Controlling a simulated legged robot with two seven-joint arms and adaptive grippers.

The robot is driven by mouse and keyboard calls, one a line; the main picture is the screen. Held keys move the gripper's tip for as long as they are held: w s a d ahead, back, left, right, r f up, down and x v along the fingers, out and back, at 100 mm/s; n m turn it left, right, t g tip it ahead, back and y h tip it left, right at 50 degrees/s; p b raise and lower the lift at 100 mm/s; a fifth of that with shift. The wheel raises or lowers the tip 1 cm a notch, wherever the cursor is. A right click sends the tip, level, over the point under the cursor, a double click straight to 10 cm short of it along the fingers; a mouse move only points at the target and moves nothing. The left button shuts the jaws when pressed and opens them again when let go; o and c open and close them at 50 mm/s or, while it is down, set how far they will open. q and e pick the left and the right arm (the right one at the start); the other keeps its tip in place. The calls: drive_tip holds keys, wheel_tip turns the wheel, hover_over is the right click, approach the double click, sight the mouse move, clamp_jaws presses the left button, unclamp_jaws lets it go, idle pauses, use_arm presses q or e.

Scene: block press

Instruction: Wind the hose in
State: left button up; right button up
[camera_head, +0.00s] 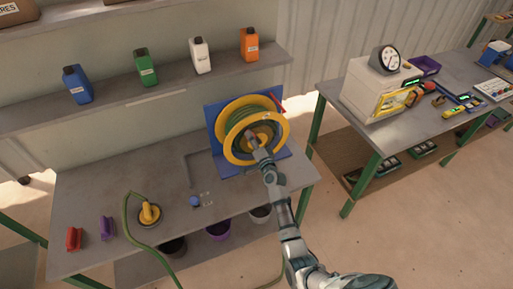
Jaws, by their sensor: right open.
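A hose reel with a yellow rim (231,112) stands on a blue bracket (217,166) at the right end of the grey bench. My right gripper (254,142) is in front of the reel's hub, open; the hand hides part of the hub, and I cannot tell whether a finger touches it. A green hose (128,217) runs from a round yellow-and-grey tool (149,213) on the bench over the front edge and down. My left gripper is not in view.
A red bottle (74,239), a purple bottle (106,228) and a small blue item (194,201) are on the bench. A shelf (120,105) with several colored bottles runs behind. Buckets (217,230) stand below. A second bench (440,120) is at right.

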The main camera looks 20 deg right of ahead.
drive_tip(key=s, duration=1.1)
drive_tip(key=shift+d+f, duration=0.25)
drive_tip(key=shift+f, duration=0.1)
drive_tip(key=shift+s, duration=0.15)
